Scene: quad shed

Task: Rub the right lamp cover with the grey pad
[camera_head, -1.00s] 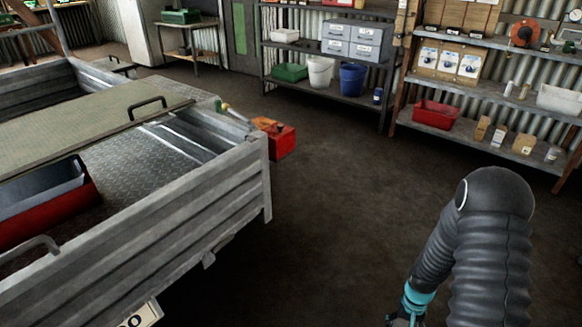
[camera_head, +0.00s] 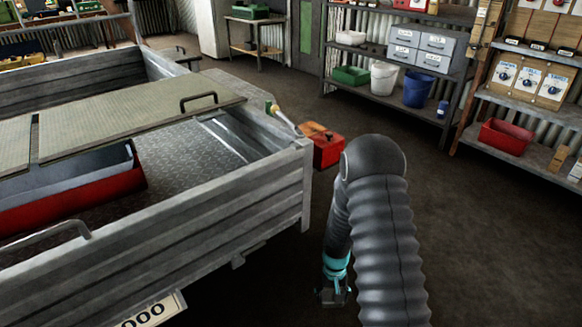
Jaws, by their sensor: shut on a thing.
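My gripper (camera_head: 333,294) hangs low below the teal ring of my arm, just right of the trailer's rear corner. It is small and dark in this view and partly behind my arm. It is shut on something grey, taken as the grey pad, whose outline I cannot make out. The trailer (camera_head: 215,222) stands at the left with its ribbed grey tailboard towards me. The right lamp cover is not visible; the low rear of the trailer by my gripper is dark. Whether the pad touches anything cannot be told.
A red toolbox (camera_head: 327,150) sits beyond the trailer's corner. A number plate (camera_head: 150,312) shows low at the trailer's rear. Shelves with a white bucket (camera_head: 383,77), a blue bucket (camera_head: 418,87) and a red bin (camera_head: 505,136) line the back. The floor (camera_head: 475,245) at right is clear.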

